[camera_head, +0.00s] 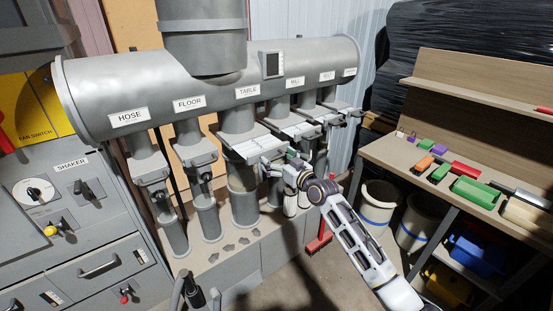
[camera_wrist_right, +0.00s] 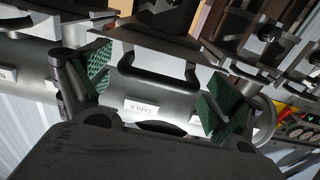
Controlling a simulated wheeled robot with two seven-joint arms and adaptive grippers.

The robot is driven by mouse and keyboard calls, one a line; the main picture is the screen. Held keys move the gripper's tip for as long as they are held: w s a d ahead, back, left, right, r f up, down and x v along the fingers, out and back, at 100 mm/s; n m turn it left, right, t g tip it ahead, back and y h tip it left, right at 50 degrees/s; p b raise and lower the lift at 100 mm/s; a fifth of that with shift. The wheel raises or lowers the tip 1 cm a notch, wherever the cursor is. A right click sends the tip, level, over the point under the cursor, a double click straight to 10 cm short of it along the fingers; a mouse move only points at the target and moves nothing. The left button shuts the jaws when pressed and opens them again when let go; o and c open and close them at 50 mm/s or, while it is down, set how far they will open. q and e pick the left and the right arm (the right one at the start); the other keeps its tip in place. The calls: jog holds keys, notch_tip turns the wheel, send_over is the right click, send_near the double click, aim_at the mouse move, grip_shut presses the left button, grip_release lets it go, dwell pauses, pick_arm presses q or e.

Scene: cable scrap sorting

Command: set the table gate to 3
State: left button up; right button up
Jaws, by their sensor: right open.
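The table gate (camera_head: 257,148) is a pale slide plate on the pipe below the TABLE label (camera_head: 247,91) of the grey duct. Marks on the plate are too small to read in the head view. My right gripper (camera_head: 278,164) is at the front of this gate. In the right wrist view the gate's dark U-shaped handle (camera_wrist_right: 158,84) lies between the green pads of my open right gripper (camera_wrist_right: 158,88), with space at both sides. The TABLE label also shows there (camera_wrist_right: 141,106), upside down. My left gripper is not in view.
Other gates sit close on both sides, under FLOOR (camera_head: 188,103) and MILL (camera_head: 295,82). A wooden bench (camera_head: 400,155) with coloured trays stands at the right, with bins (camera_head: 379,204) below. A red-headed tool (camera_head: 318,242) stands on the floor near my right arm.

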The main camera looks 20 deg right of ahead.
jog(key=shift+w+a, duration=0.15)
jog(key=shift+w, duration=0.15)
jog(key=shift+c, duration=0.4)
jog(key=c, duration=1.4)
